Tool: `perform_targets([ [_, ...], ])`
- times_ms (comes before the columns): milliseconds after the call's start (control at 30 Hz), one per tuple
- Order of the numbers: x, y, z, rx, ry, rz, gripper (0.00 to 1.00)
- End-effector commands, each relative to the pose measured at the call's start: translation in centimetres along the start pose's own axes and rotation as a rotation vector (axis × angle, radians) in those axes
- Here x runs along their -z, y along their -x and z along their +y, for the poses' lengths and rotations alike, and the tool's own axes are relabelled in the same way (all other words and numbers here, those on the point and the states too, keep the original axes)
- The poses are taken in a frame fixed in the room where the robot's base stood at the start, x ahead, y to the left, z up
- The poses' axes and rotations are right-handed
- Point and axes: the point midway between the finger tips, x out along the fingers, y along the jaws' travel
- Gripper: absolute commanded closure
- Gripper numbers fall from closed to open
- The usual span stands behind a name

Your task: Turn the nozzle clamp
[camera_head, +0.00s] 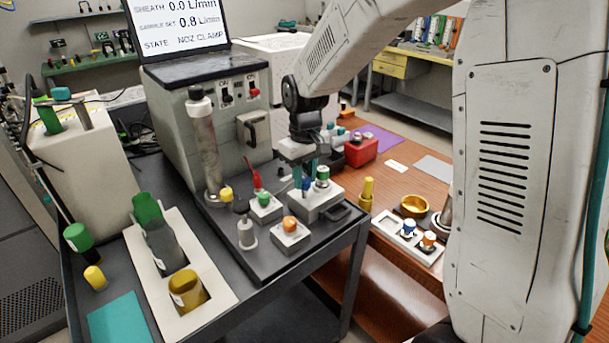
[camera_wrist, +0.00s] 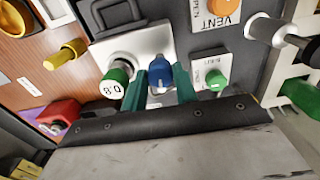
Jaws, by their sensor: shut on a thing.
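A blue knob (camera_wrist: 154,78) stands on a light grey block (camera_wrist: 112,50) with a green-sided dial marked 0.8 (camera_wrist: 113,88) beside it. No label on the knob is readable, but it fits the nozzle clamp. My gripper (camera_wrist: 161,76) has its teal fingers on both sides of the knob and is shut on it. In the head view my gripper (camera_head: 308,172) points down over the block (camera_head: 322,207), and the knob (camera_head: 306,184) is partly hidden by the fingers. The screen (camera_head: 180,22) reads STATE NOZ CLAMP, with sheath 0.0 and sample 0.8 L/min.
An orange VENT knob (camera_head: 290,223) and a green knob (camera_head: 264,199) stand close by, with a red-handled part (camera_head: 257,180) behind. A glass column (camera_head: 206,150) rises at the left. A brass post (camera_head: 367,190) and a brass dish (camera_head: 414,205) stand on the wooden bench.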

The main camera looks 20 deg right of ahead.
Motion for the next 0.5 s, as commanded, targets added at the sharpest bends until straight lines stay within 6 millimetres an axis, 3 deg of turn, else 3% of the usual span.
perform_targets([
  [500, 0.01, 0.05, -0.01, 0.0, -0.475, 0.001, 0.94],
])
